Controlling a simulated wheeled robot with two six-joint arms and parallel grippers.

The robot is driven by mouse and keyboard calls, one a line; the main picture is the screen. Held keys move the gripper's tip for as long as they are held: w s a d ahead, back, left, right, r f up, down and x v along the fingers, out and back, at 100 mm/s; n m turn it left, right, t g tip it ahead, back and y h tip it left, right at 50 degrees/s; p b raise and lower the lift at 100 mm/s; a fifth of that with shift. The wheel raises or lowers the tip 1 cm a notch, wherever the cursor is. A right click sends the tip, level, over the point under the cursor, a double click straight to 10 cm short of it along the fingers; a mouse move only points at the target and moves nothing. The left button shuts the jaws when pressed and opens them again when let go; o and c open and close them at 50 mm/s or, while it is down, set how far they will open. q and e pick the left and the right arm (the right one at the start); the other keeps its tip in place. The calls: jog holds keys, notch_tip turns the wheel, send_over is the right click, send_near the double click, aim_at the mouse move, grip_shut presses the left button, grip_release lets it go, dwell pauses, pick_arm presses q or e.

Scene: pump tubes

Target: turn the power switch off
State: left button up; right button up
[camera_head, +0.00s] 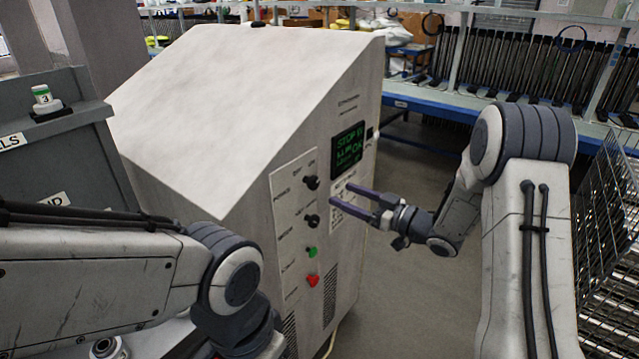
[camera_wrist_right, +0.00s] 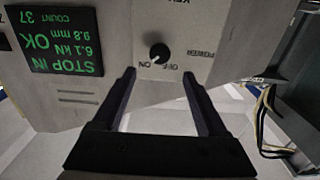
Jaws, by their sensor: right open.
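The power switch is a round black knob (camera_head: 312,182), the upper of two on the white panel (camera_head: 283,217) of the machine's front. In the right wrist view, where the scene is upside down, the power knob (camera_wrist_right: 159,53) has OFF, ON and POWER lettering beside it. A small pale mark shows on it, seemingly toward ON. My right gripper (camera_head: 342,195) is open and empty, just right of the knob in the head view. In the wrist view its fingertips (camera_wrist_right: 159,74) straddle the knob's line, apparently short of it. My left gripper is out of view.
A lower black knob (camera_head: 312,220), a green button (camera_head: 311,251) and a red button (camera_head: 312,280) sit below. A lit green-text screen (camera_head: 348,148) is to the right. A wire rack (camera_head: 605,230) stands at far right. Open floor (camera_head: 405,275) lies right of the machine.

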aim_at(316, 183)
jog(key=p+x, duration=0.1)
jog(key=x, duration=0.7)
jog(key=shift+w+a+p, duration=0.25)
jog(key=shift+a+p, duration=0.05)
jog(key=shift+p, duration=0.1)
grip_shut()
